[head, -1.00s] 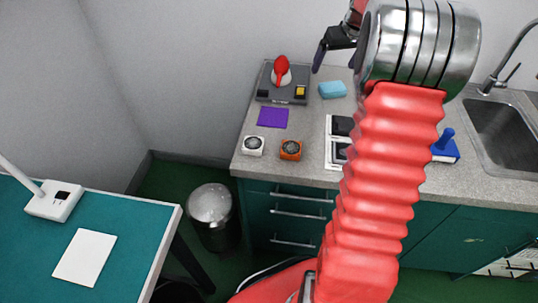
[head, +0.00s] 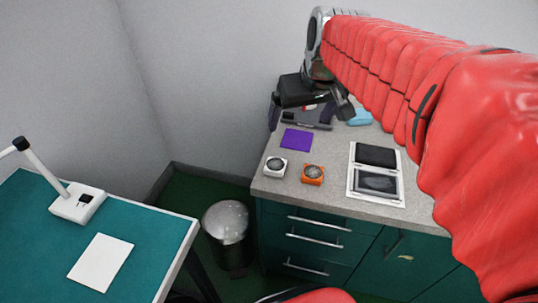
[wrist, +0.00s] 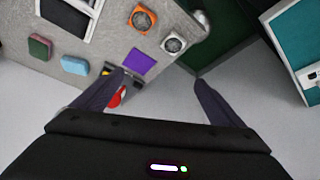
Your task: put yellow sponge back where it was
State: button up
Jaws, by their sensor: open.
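No yellow sponge can be made out for sure. A small yellow patch (wrist: 107,72) shows beside my left finger in the wrist view, by a red knob-like thing (wrist: 116,98); both belong to the area of the dark grey device (head: 320,126) at the back of the counter. My gripper (head: 309,112) is open and empty above that device and hides much of it. In the wrist view its two fingers (wrist: 158,80) are spread wide, with the purple cloth (wrist: 139,61) beyond them.
A light blue sponge-like block (wrist: 74,65) and a green and pink one (wrist: 40,46) lie on the grey counter. A white dial (head: 275,167), an orange dial (head: 312,174) and a framed panel (head: 376,184) stand nearer. A bin (head: 227,225) and teal table (head: 140,222) are left.

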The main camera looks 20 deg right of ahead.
jog(key=s+a+f, duration=0.2)
jog(key=s+a, duration=0.2)
jog(key=s, duration=0.3)
jog(key=s+a+f, duration=0.3)
jog(key=s+a, duration=0.2)
jog(key=s, duration=0.2)
jog(key=shift+s+n+t+y, duration=0.15)
jog(key=shift+n+t+y, duration=0.15)
jog(key=shift+n, duration=0.1)
jog(key=shift+f, duration=0.1)
